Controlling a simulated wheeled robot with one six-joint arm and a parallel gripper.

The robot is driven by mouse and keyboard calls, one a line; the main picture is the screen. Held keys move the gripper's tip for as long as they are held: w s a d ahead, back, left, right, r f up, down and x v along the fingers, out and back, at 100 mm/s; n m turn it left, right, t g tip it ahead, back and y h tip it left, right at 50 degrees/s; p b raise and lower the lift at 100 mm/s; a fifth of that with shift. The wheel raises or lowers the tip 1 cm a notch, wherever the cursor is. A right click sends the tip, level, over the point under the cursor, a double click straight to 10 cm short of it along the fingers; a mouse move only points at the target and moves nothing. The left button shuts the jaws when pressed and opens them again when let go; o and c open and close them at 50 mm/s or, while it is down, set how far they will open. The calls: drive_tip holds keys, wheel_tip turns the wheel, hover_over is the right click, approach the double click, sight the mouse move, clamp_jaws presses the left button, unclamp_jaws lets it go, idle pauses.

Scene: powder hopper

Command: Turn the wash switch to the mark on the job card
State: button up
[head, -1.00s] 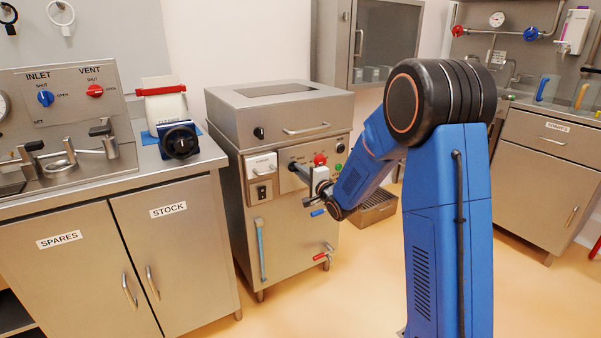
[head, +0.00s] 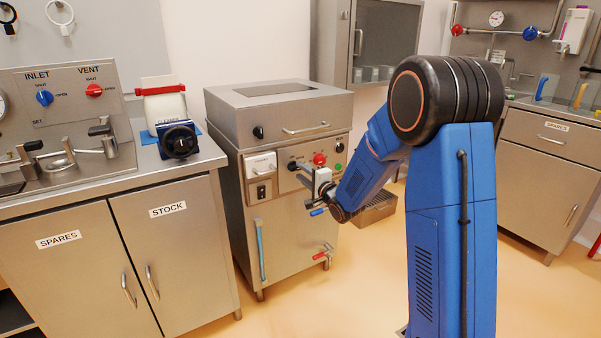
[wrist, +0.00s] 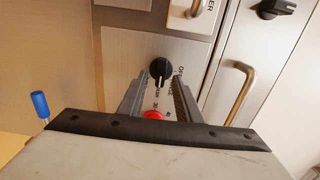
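In the wrist view a black rotary knob (wrist: 160,68) with a pale pointer line sits on a steel panel, with printed marks around it that are too small to read fully. It looks like the wash switch. My gripper (wrist: 160,82) is open, its two fingers on either side of the line to the knob; I cannot tell whether they touch it. In the head view my gripper (head: 303,172) is at the control panel of the steel cabinet (head: 290,230) and partly hides that panel. I cannot make out a job card's mark.
A red button (head: 320,159) and a green button (head: 338,168) are on the same panel. A red-handled tap (head: 322,255) is lower down.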

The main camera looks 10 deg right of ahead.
drive_tip(key=v, duration=1.6)
drive_tip(key=shift+r, duration=0.1)
drive_tip(key=s+d+r+n+g+h, duration=0.1)
drive_tip(key=s+d+n+g+h, duration=0.2)
drive_tip(key=s, duration=0.5)
drive_tip(key=s+d+r+n+g+h, duration=0.1)
drive_tip(key=s+d+n+g+h, duration=0.2)
drive_tip(key=s, duration=0.5)
drive_tip(key=s+a+n+g, duration=0.2)
drive_tip(key=s+n+g, duration=0.1)
drive_tip(key=s, duration=0.8)
drive_tip(key=s+a+n+g, duration=0.3)
drive_tip(key=s+n, duration=0.2)
drive_tip(key=s, duration=0.7)
drive_tip(key=shift+s+f, duration=0.3)
drive_tip(key=shift+f, duration=0.1)
